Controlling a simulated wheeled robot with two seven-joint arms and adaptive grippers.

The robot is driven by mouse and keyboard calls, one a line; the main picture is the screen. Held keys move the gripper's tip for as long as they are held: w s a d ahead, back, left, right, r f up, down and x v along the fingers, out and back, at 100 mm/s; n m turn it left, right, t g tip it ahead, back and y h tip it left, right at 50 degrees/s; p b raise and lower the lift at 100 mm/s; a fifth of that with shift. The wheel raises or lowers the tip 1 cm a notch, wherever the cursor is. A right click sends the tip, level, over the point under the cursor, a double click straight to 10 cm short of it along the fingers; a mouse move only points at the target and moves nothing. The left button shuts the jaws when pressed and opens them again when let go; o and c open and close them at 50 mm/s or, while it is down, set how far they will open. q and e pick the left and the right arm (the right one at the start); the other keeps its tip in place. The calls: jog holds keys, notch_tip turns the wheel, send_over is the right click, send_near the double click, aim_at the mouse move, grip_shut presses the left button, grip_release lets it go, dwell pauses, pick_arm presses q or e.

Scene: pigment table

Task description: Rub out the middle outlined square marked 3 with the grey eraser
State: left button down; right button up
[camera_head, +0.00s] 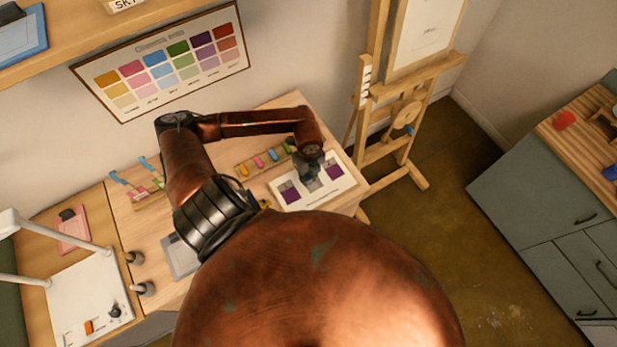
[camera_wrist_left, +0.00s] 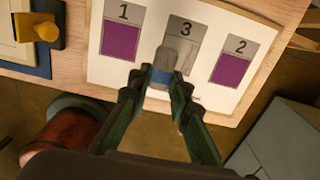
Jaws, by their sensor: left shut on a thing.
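The grey eraser (camera_wrist_left: 166,62) with a blue band is held between the fingertips of my left gripper (camera_wrist_left: 158,86). It is over the middle outlined square marked 3 (camera_wrist_left: 188,50) on a white sheet (camera_wrist_left: 150,30). The visible part of that square looks pale grey, with no purple showing; the eraser and fingers hide part of it. Whether the eraser touches the sheet I cannot tell. The squares marked 1 (camera_wrist_left: 120,41) and 2 (camera_wrist_left: 230,70) on either side are filled purple. In the head view my left gripper (camera_head: 309,178) is above the sheet's middle.
Several coloured sticks lie in a wooden rack (camera_head: 262,160) behind the sheet. A wooden easel (camera_head: 380,100) stands beyond the table's right end. A yellow object (camera_wrist_left: 46,30) on a blue-edged board is left of the sheet in the wrist view. My arm hides part of the table.

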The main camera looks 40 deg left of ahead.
pick_arm(q)
send_over(321, 182)
jog(key=shift+w+d+f+b, duration=0.15)
jog(key=shift+f+b, duration=0.3)
jog(key=shift+f, duration=0.25)
jog(key=shift+f+b, duration=1.35)
jog(key=shift+f, duration=0.55)
jog(key=shift+f+b, duration=0.6)
jog(key=shift+f, duration=0.3)
